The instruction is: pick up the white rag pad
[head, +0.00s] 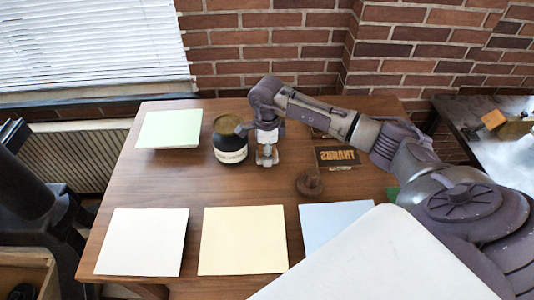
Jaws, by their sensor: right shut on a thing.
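My right gripper (267,158) points down over the table, just right of the dark round jar. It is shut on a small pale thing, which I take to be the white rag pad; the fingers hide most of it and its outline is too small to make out. I cannot tell whether it touches the table. My left gripper does not show.
The wooden table (165,180) holds a dark jar (230,152), a green sheet (170,128), and white (143,242), yellow (243,240) and blue (330,222) sheets along the front. A type block (337,157) and a brown knob-like piece (309,181) lie right of the gripper.

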